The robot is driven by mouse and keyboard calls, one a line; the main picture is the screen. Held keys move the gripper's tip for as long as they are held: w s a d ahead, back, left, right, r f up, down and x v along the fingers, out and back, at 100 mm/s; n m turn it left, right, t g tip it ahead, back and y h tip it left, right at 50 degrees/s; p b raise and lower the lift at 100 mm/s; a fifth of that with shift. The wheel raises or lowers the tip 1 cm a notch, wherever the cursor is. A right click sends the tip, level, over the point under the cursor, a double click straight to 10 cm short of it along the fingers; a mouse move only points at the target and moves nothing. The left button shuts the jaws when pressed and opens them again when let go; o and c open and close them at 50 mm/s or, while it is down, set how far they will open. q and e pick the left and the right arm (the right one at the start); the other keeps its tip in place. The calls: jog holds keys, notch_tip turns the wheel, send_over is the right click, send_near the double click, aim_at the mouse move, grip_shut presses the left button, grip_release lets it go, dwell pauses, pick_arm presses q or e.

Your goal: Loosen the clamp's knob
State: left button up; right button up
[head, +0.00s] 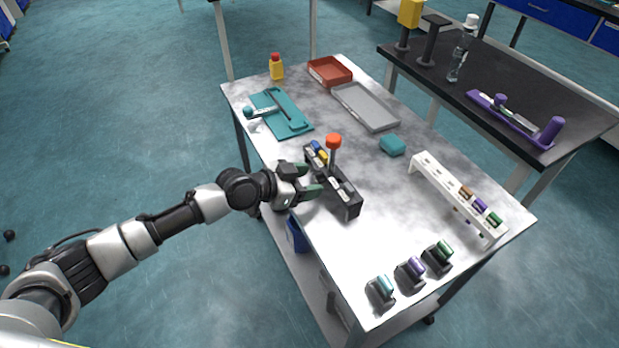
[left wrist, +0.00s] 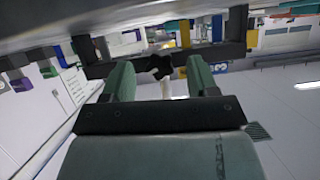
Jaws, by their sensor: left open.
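A dark clamp-like holder (head: 350,203) with several small coloured pieces in it stands near the left edge of the table. A red-orange ball (head: 334,140) tops a post on it. A black lobed knob (left wrist: 160,66) shows in the left wrist view, in front of a dark bar; I cannot make it out in the head view. My left gripper (head: 309,181) is open beside the holder's left side. In the left wrist view its green fingers (left wrist: 160,75) stand apart, one on each side of the knob. Contact cannot be told. My right gripper is not in view.
Behind the holder are a teal tray (head: 298,129), a grey tray (head: 372,118), a red tray (head: 331,84) and a yellow bottle (head: 276,70). A white rack (head: 435,188) stands right, and small holders (head: 411,271) in front. Bare table (head: 385,215) lies between.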

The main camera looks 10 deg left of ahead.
pick_arm(q)
jog(key=shift+w+d+f, duration=0.15)
jog(key=shift+w+d, duration=0.1)
jog(key=shift+d, duration=0.1)
jog(key=c, duration=0.9)
jog(key=shift+f+b, duration=0.15)
jog(key=shift+b, duration=0.45)
jog(key=shift+c, duration=0.2)
jog(key=n+g+b, duration=0.1)
jog(key=n+b, duration=0.1)
jog(key=b, duration=0.3)
jog(key=shift+f+h, duration=0.15)
jog(key=shift+h, duration=0.25)
jog(key=shift+w+r+n+g+h+b, duration=0.1)
jog(key=shift+r+n+g+h+b, duration=0.1)
jog(key=shift+n+g+h+b, duration=0.7)
jog(key=shift+n+y+b, duration=0.3)
jog(key=shift+n, duration=0.2)
